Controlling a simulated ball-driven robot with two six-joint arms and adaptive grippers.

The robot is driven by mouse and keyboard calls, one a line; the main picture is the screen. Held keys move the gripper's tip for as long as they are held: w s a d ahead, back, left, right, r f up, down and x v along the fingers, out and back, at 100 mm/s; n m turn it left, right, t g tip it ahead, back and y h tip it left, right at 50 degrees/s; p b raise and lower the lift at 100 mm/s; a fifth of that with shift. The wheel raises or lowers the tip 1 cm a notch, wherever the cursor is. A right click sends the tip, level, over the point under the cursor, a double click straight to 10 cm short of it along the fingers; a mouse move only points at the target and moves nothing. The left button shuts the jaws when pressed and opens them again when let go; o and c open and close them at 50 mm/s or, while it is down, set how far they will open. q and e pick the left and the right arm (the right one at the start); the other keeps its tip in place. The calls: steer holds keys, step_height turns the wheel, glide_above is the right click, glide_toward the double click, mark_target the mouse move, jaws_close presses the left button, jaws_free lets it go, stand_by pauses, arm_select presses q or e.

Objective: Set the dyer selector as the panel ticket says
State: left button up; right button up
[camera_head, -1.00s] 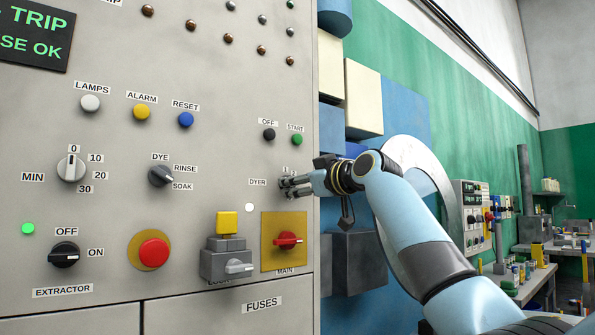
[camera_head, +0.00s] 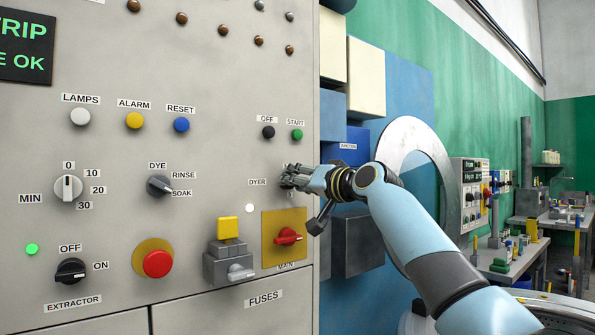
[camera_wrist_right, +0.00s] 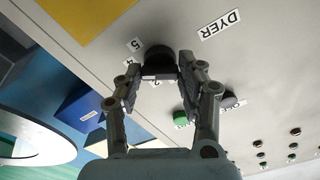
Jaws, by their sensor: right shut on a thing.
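The dyer selector (camera_wrist_right: 160,57) is a round dark knob on the grey panel. In the right wrist view the number labels 5, 4 and 2 show around it, and the DYER label (camera_wrist_right: 220,25) is beside it. My right gripper (camera_wrist_right: 158,76) is shut on this knob, one finger on each side. In the head view the right gripper (camera_head: 292,178) hides the knob, just right of the DYER label (camera_head: 258,182). The knob's pointer setting cannot be read. No ticket is readable in these frames. My left gripper is not in view.
Close by are the OFF button (camera_head: 268,132), the green START button (camera_head: 297,135) and the red main switch (camera_head: 288,236). A separate DYE/RINSE/SOAK knob (camera_head: 159,185) and a red stop button (camera_head: 157,263) are further left. Benches stand far right.

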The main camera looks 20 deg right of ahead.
steer(key=shift+f+m+p, duration=0.15)
steer(key=shift+m+p, duration=2.8)
steer(key=shift+m, duration=0.85)
steer(key=o, duration=1.2)
steer(key=shift+c, duration=0.2)
steer(key=v, duration=1.2)
